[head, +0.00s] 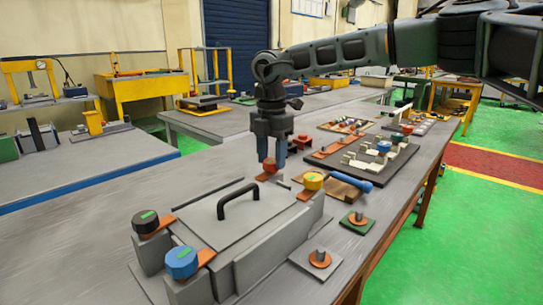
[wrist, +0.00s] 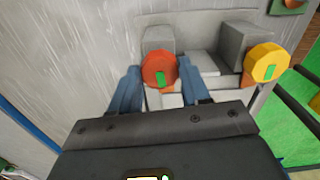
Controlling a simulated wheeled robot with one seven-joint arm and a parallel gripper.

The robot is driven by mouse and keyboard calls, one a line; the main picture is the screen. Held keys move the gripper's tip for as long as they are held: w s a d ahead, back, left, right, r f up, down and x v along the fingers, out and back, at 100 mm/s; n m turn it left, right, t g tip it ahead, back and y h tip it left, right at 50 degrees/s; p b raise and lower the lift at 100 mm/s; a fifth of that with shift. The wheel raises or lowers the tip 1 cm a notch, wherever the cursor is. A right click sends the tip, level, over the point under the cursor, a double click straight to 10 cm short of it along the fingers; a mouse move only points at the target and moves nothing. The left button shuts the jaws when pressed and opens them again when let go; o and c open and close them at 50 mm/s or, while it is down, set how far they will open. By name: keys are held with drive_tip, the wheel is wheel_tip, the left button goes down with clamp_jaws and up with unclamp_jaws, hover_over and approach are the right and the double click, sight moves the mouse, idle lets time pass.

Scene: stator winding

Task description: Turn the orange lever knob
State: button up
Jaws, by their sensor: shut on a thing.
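The orange lever knob (wrist: 160,70) is a round orange-red knob with a green mark on top, in the upper middle of the wrist view. In the head view the knob (head: 269,165) shows at the far corner of a grey fixture (head: 215,215) with a black handle. My gripper (wrist: 160,88) has its two blue fingers on either side of the knob, shut on it. In the head view my gripper (head: 271,160) points straight down over the knob. The fingers hide part of the knob there.
A yellow knob (head: 313,181), a black knob (head: 146,220) and a blue knob (head: 181,262) sit at the fixture's other corners. The black handle (head: 238,200) stands up from its lid. A blue-handled tool (head: 352,181) lies to the right. The table's left side is clear.

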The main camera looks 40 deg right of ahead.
sight(271, 161)
drive_tip(key=shift+w+r, duration=0.15)
drive_tip(key=shift+r, duration=0.1)
drive_tip(key=o, duration=0.8)
drive_tip(key=shift+c, duration=0.2)
drive_tip(key=shift+o, duration=1.4)
drive_tip(key=shift+f, duration=0.15)
wheel_tip(271, 161, up, 8)
drive_tip(key=shift+f, duration=0.1)
